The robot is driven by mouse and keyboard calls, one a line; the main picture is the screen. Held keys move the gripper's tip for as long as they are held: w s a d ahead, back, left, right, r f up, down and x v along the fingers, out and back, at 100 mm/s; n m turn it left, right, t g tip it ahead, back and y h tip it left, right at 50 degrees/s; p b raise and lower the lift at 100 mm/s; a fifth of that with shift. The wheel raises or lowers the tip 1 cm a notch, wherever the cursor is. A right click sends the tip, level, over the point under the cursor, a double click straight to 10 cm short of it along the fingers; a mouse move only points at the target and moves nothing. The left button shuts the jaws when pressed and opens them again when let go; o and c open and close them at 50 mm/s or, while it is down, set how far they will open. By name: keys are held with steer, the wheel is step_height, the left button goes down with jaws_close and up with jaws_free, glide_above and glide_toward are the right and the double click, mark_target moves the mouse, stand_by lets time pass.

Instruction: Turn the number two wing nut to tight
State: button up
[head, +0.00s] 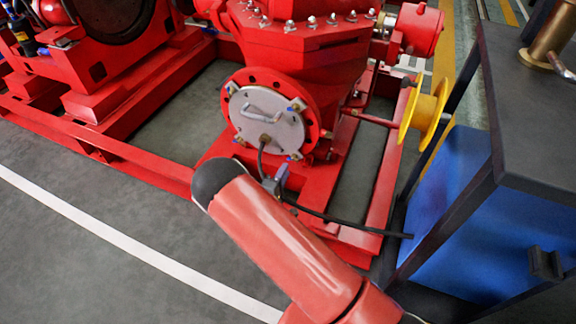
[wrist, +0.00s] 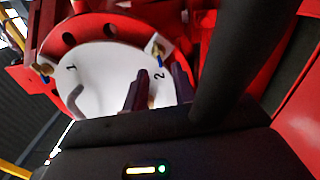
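The pale round cover plate (wrist: 95,80) shows printed numbers 1 and 2 in the wrist view. The number two wing nut (wrist: 158,46) sits by the plate's rim, above the printed 2, with a brass-coloured part and a blue tip. My gripper (wrist: 162,82) has its two dark fingers apart, one each side of the printed 2. The wing nut is beyond the fingertips, and nothing shows between them but plate.
The number one wing nut (wrist: 43,71) is at the plate's left rim. A bent handle (head: 262,108) stands out from the plate. A black hose (head: 345,221) runs right from below it. A blue cabinet (head: 445,215) and yellow wheel (head: 424,112) stand to the right.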

steer(key=v, duration=0.2)
steer(key=shift+s+a, duration=0.15)
steer(key=shift+s, duration=0.2)
steer(key=s+d+r+m+g+h+p, duration=0.1)
steer(key=s+d+r+m+g+h, duration=0.2)
steer(key=d+r+m+g, duration=0.6)
steer(key=s+d+r+m+g+h+p, duration=0.15)
steer(key=s+d+r+g, duration=0.25)
steer(key=d+r, duration=0.9)
steer(key=s+r+m+t+y+p, duration=0.1)
steer(key=s+r+m+y, duration=0.3)
steer(key=s+r+y, duration=0.6)
steer(key=s+r+p, duration=0.1)
steer(key=s+r, duration=0.7)
steer(key=s, duration=0.3)
steer(key=shift+a+r+t+y+p, duration=0.15)
steer(key=shift+a+t+y+p, duration=0.15)
steer(key=shift+a+y+p, duration=0.1)
